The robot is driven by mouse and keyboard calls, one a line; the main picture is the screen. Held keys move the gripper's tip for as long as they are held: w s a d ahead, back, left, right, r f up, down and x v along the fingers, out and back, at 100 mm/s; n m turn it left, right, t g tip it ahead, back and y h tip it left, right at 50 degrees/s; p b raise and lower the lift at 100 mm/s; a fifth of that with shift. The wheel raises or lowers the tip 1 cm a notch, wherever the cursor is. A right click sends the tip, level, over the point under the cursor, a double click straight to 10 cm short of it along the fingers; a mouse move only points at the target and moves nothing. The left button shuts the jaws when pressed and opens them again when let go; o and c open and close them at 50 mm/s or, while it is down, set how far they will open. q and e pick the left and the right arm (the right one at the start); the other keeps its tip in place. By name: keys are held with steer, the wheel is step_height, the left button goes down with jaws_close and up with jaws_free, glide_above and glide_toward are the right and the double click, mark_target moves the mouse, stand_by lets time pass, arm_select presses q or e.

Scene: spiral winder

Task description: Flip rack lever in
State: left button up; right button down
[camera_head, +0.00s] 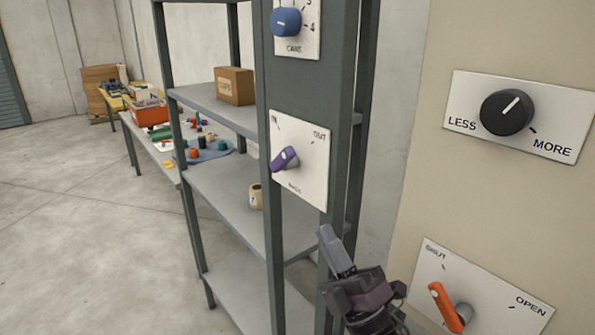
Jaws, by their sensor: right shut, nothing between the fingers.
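The rack lever (284,160) is purple and sits on a white plate (312,165) fixed to the grey rack post. The plate reads IN at its upper left, OUT at its upper right and RACK below. The lever's handle slants, with one end toward the lower left; I cannot tell which setting it marks. My right gripper (328,235) is at the lower middle, below and to the right of the lever and apart from it. Its fingers are together and point up, with nothing held. My left gripper is out of view.
A blue CANS knob (286,22) is above the plate. On the right panel are a black LESS/MORE knob (507,112) and an orange SHUT/OPEN lever (445,307), close to my right gripper. Shelves hold a carton (234,87) and a cup (256,197). Open floor lies left.

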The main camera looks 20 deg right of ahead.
mark_target(289, 161)
steer(key=p+x, duration=0.5)
steer(key=x, duration=0.5)
steer(key=shift+r, duration=0.25)
steer(key=shift+w+a+r, duration=0.15)
steer(key=shift+w+r, duration=0.1)
steer(key=shift+w, duration=0.15)
steer(key=shift+w+p, duration=0.1)
steer(key=shift+p, duration=0.2)
